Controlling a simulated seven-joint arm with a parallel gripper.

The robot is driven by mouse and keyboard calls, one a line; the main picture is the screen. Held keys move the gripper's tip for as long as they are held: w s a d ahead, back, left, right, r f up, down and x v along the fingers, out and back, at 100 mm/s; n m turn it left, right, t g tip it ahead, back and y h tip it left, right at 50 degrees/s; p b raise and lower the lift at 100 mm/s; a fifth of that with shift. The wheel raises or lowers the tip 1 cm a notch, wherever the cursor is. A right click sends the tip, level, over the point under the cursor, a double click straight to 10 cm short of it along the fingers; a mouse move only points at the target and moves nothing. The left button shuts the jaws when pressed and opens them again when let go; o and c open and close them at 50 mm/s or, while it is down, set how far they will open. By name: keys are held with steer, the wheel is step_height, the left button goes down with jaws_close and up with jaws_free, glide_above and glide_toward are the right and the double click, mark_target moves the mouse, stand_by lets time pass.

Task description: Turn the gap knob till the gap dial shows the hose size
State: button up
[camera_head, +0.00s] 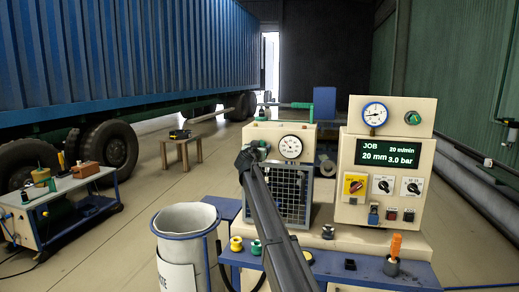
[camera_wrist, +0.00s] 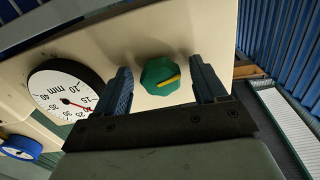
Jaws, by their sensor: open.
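The gap knob (camera_wrist: 160,76) is green with a yellow pointer mark, on a cream panel in the wrist view. My gripper (camera_wrist: 160,66) is open, with one finger on each side of the knob and visible space on both sides. The gap dial (camera_wrist: 62,90) is white, marked mm, with a red needle toward its lower right; I cannot read its value surely. In the head view my gripper (camera_head: 247,156) is at the machine's left face, beside the gap dial (camera_head: 290,147), and covers most of the knob. The job screen (camera_head: 388,152) reads 20 mm, 3.0 bar, 20 m/min.
A blue-rimmed dial (camera_head: 375,113) sits above the screen, with switches (camera_head: 383,185) below. A mesh guard (camera_head: 290,192) is under the gap dial. A white bin (camera_head: 187,245) stands front left, and a tool cart (camera_head: 60,203) further left. Open floor lies between.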

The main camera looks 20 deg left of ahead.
steer(key=c, duration=1)
steer(key=shift+n, duration=0.8)
steer(key=shift+c, duration=0.3)
steer(key=o, duration=1.1)
steer(key=shift+c, duration=0.2)
steer(key=shift+s, duration=0.1)
steer(key=s, duration=1.3)
steer(key=shift+s, duration=0.35)
